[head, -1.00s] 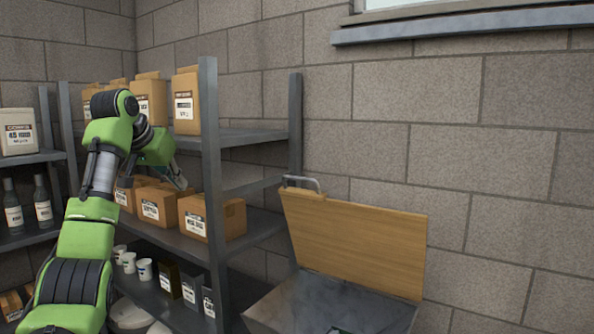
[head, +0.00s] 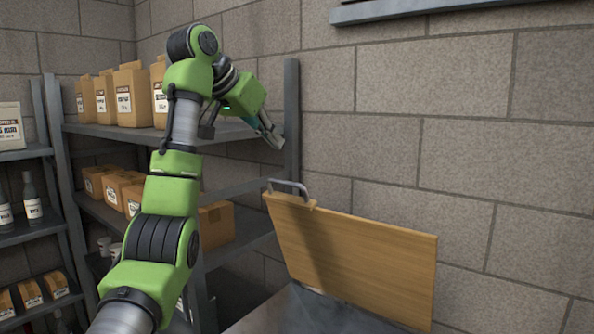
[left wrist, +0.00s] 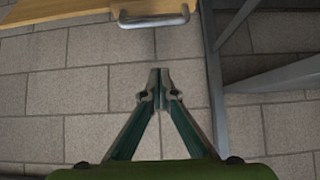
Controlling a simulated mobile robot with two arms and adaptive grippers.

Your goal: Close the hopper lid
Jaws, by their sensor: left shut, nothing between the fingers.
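The hopper lid (head: 350,258) is a wooden board standing open and tilted up at the back of the grey hopper (head: 290,312). A grey metal handle (head: 288,187) sits at its upper left corner. In the left wrist view the handle (left wrist: 153,17) shows at the top, with a strip of the lid (left wrist: 60,22) at upper left. My left gripper (head: 278,143) is shut and empty, above the handle and apart from it. Its closed fingertips (left wrist: 159,75) point toward the wall in the left wrist view. My right gripper is not in view.
A metal shelf (head: 230,132) with paper bags (head: 132,95) and cardboard boxes (head: 215,225) stands left of the hopper, its post (head: 291,110) close to my left gripper. A block wall (head: 470,130) rises behind the lid. The space right of the lid is clear.

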